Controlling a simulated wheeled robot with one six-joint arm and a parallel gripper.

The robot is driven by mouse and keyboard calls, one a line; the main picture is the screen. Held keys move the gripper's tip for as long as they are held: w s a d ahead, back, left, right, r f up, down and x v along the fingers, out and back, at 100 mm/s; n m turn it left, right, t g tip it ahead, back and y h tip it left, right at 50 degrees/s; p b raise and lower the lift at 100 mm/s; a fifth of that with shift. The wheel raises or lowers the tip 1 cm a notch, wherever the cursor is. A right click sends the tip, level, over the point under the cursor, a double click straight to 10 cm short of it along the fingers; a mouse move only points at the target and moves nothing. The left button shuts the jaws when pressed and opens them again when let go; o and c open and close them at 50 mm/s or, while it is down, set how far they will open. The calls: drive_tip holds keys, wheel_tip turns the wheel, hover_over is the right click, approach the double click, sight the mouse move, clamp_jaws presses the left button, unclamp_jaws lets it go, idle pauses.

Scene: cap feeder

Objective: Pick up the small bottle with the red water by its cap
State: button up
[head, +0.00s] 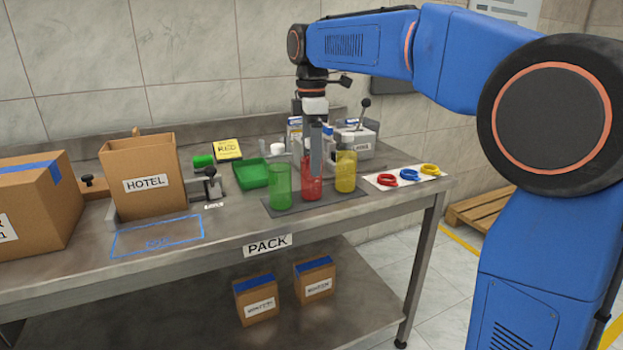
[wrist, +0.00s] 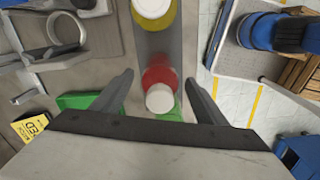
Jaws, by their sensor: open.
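The bottle with red water (head: 312,184) stands upright on a dark mat (head: 352,198), between a green bottle (head: 280,187) and a yellow bottle (head: 346,172). My gripper (head: 316,165) points down over the red bottle and hides its upper part and cap in the head view. In the wrist view the red bottle (wrist: 160,72) has a white cap (wrist: 160,98), lying between the two spread fingers (wrist: 159,82). The jaws are open, with a gap on each side of the cap. The yellow bottle (wrist: 152,22) also shows a white cap there.
A green tray (head: 250,174) and a yellow note (head: 227,150) sit behind left. A box marked HOTEL (head: 146,205) stands further left. Coloured rings lie on a white card (head: 405,178) to the right. A lever device (head: 357,136) stands behind the bottles.

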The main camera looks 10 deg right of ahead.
drive_tip(key=shift+f, duration=0.95)
drive_tip(key=c, duration=1.4)
drive_tip(key=shift+o, duration=0.2)
drive_tip(key=shift+r, duration=0.1)
